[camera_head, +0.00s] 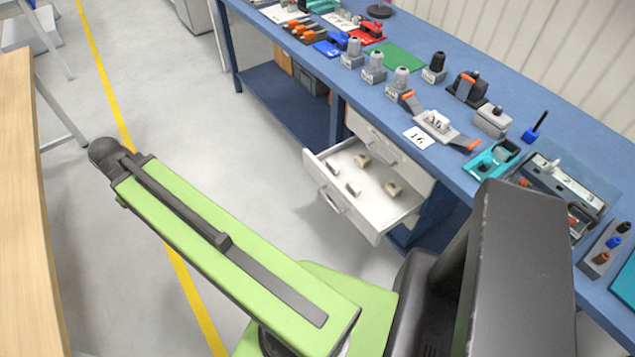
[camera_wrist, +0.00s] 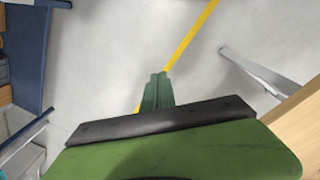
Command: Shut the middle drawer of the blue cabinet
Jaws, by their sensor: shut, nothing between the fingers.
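The blue cabinet (camera_head: 433,218) is under the blue workbench, right of centre in the head view. Its middle drawer (camera_head: 348,212) is white, with a handle on its front, and is pulled well out. Several small beige parts (camera_head: 393,188) lie in it. The white drawer front above it (camera_head: 385,150) is shut. In the wrist view my gripper (camera_wrist: 158,78) shows as narrow dark green fingers, shut and empty over the grey floor. It is apart from the drawer. I cannot make out its fingers in the head view.
The blue workbench (camera_head: 455,60) carries many tools and parts. A wooden table (camera_head: 25,210) stands at the left, with its leg over the floor. The grey floor (camera_head: 235,150) between them is clear, crossed by a yellow line.

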